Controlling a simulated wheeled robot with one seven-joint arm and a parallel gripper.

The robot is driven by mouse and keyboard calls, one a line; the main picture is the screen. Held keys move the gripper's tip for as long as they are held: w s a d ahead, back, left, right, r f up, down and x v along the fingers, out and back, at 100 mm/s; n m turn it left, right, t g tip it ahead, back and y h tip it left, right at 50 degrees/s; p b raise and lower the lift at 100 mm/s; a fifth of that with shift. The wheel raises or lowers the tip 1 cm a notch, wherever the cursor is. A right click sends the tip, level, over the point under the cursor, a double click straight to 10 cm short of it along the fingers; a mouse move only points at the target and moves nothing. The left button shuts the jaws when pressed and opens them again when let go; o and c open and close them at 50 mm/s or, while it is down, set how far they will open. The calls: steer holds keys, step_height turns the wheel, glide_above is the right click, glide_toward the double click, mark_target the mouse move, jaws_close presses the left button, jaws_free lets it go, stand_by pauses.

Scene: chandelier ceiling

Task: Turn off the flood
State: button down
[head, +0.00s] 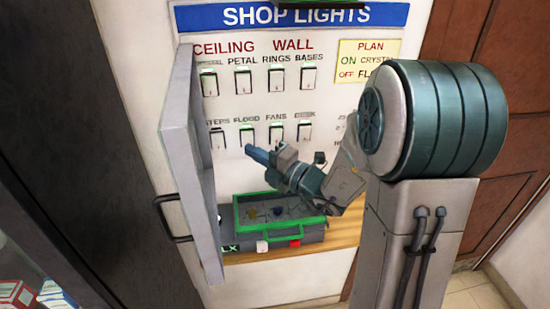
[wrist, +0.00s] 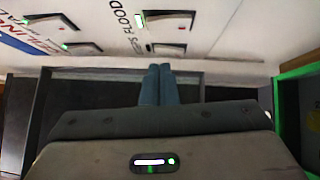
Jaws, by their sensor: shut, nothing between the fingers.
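The FLOOD switch (head: 247,138) is a white rocker with a dark surround, in the lower row of the white panel, second from left. Its FLOOD label is just above it. In the wrist view the sideways FLOOD label shows beside a rocker (wrist: 168,22) with a lit green strip at its label end. My gripper (head: 250,152) is shut and empty, its blue fingertips just below the FLOOD switch in the head view. In the wrist view the closed fingers (wrist: 159,71) point toward the panel. I cannot tell whether they touch anything.
The STEPS switch (head: 217,139) is left of FLOOD and the FANS switch (head: 276,132) right. An open grey door (head: 186,150) with a handle stands close on the left. A green-rimmed tray (head: 270,222) lies below. A plan note (head: 368,62) is upper right.

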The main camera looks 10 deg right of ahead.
steer(key=shift+w+d+r+p, duration=0.1)
steer(key=shift+w+p, duration=0.1)
steer(key=shift+w, duration=0.7)
steer(key=shift+w+d+r+p, duration=0.1)
steer(key=shift+w+p, duration=0.1)
steer(key=shift+w, duration=0.7)
steer(key=shift+r, duration=0.1)
steer(key=shift+w+r+p, duration=0.15)
steer(key=shift+w+p, duration=0.05)
steer(key=shift+p, duration=0.1)
steer(key=b, duration=0.1)
glide_toward(244, 136)
steer(key=s+d+r, duration=0.2)
steer(key=s, duration=0.4)
steer(key=shift+s+d, duration=0.35)
